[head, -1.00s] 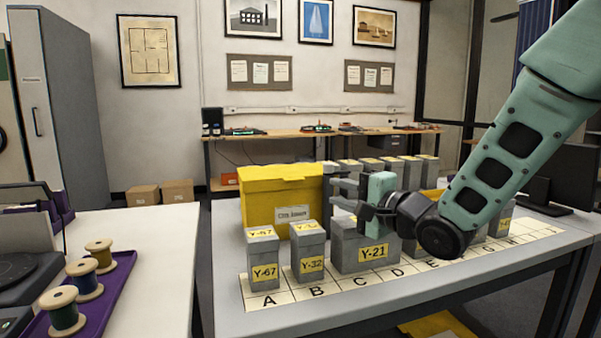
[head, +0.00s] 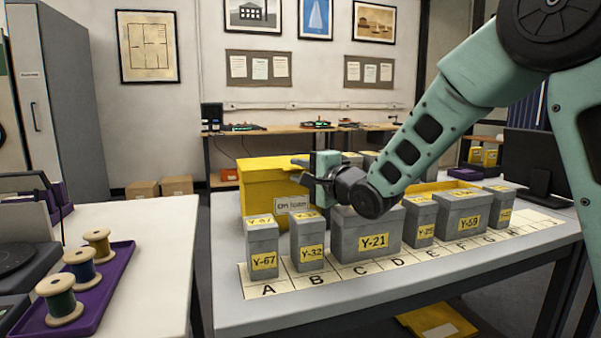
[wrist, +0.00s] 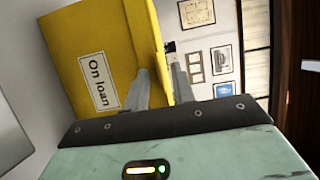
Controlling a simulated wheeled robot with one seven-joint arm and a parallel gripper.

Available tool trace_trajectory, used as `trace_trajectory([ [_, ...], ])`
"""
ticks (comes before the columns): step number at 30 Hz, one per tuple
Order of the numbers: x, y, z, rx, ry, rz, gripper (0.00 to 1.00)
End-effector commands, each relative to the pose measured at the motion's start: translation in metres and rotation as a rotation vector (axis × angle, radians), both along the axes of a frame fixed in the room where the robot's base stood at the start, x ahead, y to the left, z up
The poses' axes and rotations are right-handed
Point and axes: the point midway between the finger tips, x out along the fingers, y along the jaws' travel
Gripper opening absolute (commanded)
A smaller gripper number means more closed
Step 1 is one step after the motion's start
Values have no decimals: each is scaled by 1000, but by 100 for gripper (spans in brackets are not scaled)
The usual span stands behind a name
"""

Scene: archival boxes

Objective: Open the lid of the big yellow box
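The big yellow box (head: 258,200) stands at the back left of the table, with an "On loan" label on its front. Its lid (head: 262,166) is down. My gripper (head: 301,171) is at the lid's right part, one finger near the lid's top level and the other lower. In the wrist view the yellow box (wrist: 72,42) appears turned on its side.
Grey boxes Y-67 (head: 262,247), Y-32 (head: 307,243) and Y-21 (head: 365,236) stand on a lettered strip before the yellow box, with more grey boxes to the right. A purple tray (head: 103,285) with spools lies on the left table.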

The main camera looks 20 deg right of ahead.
Motion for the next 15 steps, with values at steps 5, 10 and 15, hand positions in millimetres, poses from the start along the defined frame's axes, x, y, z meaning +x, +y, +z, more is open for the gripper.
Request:
trace_trajectory([
  [5,0,0,0,0,0,0,0],
  [10,0,0,0,0,0,0,0],
  [15,0,0,0,0,0,0,0],
])
